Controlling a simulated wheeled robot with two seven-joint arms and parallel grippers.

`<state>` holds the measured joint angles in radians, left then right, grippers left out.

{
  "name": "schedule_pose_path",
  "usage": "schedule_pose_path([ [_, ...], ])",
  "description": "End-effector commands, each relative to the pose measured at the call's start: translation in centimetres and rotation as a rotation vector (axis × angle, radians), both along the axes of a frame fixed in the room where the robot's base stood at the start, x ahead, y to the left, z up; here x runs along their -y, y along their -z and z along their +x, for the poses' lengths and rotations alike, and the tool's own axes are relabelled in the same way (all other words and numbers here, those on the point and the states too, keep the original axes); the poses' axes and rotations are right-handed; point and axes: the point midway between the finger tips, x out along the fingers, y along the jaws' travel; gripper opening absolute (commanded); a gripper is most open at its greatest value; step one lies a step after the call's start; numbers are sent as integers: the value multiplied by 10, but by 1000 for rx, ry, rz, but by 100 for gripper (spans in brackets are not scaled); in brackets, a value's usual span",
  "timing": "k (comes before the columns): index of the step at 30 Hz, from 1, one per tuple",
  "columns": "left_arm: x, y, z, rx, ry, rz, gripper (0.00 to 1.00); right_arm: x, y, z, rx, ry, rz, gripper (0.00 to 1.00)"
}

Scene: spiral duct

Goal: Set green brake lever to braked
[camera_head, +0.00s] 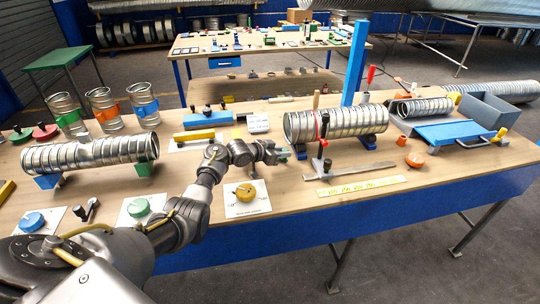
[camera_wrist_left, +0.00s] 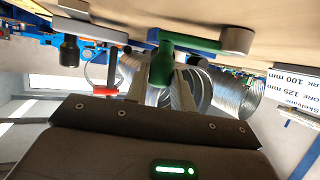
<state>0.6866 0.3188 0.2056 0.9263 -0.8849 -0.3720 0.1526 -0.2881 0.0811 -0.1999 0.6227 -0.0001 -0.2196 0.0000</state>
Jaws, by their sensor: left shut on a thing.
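The green brake lever (camera_wrist_left: 190,42) shows near the top of the left wrist view, with a grey rounded end to its right. Its green end lies between the two fingers of my left gripper (camera_wrist_left: 170,88), which is shut on it. In the head view my left gripper (camera_head: 275,153) is at the middle of the table, and only a small green bit of the lever (camera_head: 284,155) shows beside its fingertips. The rest of the lever is hidden there, so I cannot tell its setting. My right gripper is not in view.
A clamp (camera_head: 323,165) with a dark upright and steel bar stands just right of my left gripper. A spiral duct (camera_head: 345,122) rests behind it. A yellow knob on a white card (camera_head: 247,205) lies in front. A yellow-marked ruler (camera_head: 362,187) lies at front right.

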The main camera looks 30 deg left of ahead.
Motion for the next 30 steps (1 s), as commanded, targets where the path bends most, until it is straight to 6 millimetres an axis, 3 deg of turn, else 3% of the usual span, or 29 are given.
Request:
schedule_pose_path([
  [6, -1, -1, -1, -1, -2, 0, 0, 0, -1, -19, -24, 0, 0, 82],
  [7, -1, -1, -1, -2, -3, 1, 28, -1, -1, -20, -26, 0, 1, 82],
  [11, -2, -1, -1, -1, -4, 0, 45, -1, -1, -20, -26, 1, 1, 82],
  [23, -3, -6, -1, 1, -6, 2, 46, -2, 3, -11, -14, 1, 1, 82],
  [28, -3, -32, -1, 5, -5, 6, 46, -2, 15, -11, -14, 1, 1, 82],
  [30, 1, -43, -10, 3, -4, 3, 46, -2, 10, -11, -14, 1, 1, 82],
])
